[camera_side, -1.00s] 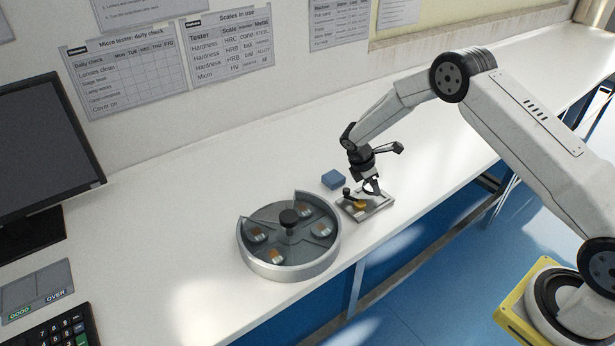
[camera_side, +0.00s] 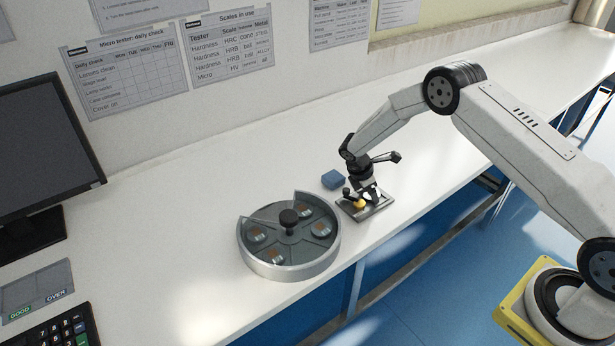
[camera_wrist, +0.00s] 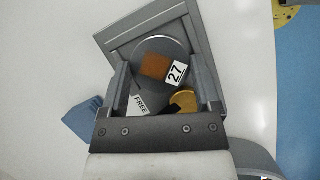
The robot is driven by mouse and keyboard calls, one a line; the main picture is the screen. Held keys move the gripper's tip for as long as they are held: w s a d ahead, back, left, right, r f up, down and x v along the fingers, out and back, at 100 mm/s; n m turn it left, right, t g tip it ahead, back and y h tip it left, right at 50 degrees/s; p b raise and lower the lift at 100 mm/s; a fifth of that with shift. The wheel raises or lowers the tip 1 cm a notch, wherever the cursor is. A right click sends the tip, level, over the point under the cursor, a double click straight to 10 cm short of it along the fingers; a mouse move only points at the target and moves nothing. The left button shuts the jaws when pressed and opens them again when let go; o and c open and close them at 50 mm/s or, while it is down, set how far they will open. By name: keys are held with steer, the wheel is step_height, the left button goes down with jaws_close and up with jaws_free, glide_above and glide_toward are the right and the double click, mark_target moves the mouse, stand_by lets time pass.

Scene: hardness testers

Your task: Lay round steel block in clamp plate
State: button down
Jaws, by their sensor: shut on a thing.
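My gripper (camera_wrist: 160,75) is shut on the round steel block (camera_wrist: 145,47), a grey disc with a copper-brown square and a "27" label on top. The block lies between the two fingers, over the clamp plate (camera_wrist: 119,36). Whether it touches the plate is unclear. The clamp plate, a grey square with a raised rim, also shows in the side view (camera_side: 381,207), under my gripper (camera_side: 367,194). A yellow round part (camera_wrist: 184,101) and a "FREE" tag (camera_wrist: 140,104) show between the fingers near the gripper body. The fingers hide part of the plate.
A round metal tray (camera_side: 275,270) with a black centre knob (camera_side: 289,218) and several copper-marked pieces in compartments stands left of the plate. A blue block or cloth (camera_side: 333,179) lies just behind the plate. The counter's front edge is close to the plate.

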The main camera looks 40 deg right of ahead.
steer(key=shift+s+f, duration=0.15)
steer(key=shift+f, duration=0.4)
jaws_free()
steer(key=shift+r, duration=0.65)
steer(key=v, duration=1.2)
steer(key=shift+d+r, duration=0.1)
